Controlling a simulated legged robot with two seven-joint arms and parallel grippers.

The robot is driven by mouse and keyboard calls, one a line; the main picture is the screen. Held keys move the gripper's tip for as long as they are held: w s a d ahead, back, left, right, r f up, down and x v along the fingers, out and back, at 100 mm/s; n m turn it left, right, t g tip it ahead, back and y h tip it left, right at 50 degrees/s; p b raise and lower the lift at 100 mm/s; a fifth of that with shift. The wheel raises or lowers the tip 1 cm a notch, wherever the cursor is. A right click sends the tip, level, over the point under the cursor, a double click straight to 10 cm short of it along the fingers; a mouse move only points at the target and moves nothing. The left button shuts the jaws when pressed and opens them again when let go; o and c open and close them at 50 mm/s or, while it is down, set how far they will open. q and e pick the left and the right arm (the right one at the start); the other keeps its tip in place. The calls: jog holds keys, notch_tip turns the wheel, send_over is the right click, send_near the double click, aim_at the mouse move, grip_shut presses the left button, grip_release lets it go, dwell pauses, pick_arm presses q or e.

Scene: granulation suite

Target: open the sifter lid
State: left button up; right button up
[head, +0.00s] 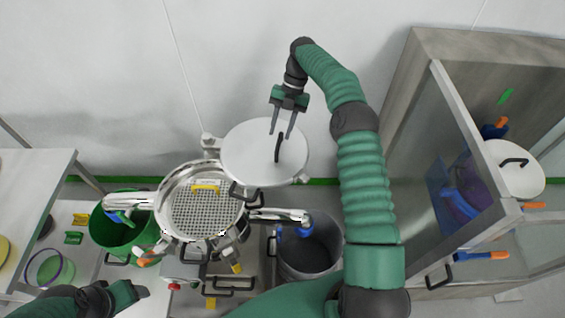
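The sifter (164,206) stands left of centre, with its round mesh screen (205,212) exposed. Its white round lid (248,145) is swung up behind and to the right of the body, tilted open. A black handle (278,149) stands on the lid's face. My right gripper (282,134) is in front of the lid's upper right part, its two fingers apart, close to the black handle; I cannot tell whether they touch it. My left gripper (138,291) is at the lower left, away from the sifter, and its fingers are not clear.
A green bucket (110,236) stands under the left spout and a grey bucket (325,262) under the right one. A cabinet (420,110) with an open glass door fills the right side. A table (30,170) stands at the left. Wall behind is bare.

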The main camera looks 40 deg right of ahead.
jog(key=shift+s+a+f+b, duration=0.15)
jog(key=shift+s+a+b, duration=0.15)
jog(key=shift+s, duration=0.15)
jog(key=s+a+b, duration=0.2)
jog(key=s+a, duration=0.2)
jog(key=s, duration=0.2)
jog(key=s+a+r+b, duration=0.1)
jog(key=s+a+b, duration=0.1)
jog(key=s+a, duration=0.2)
jog(key=shift+s+r, duration=0.3)
jog(key=shift+s, duration=0.9)
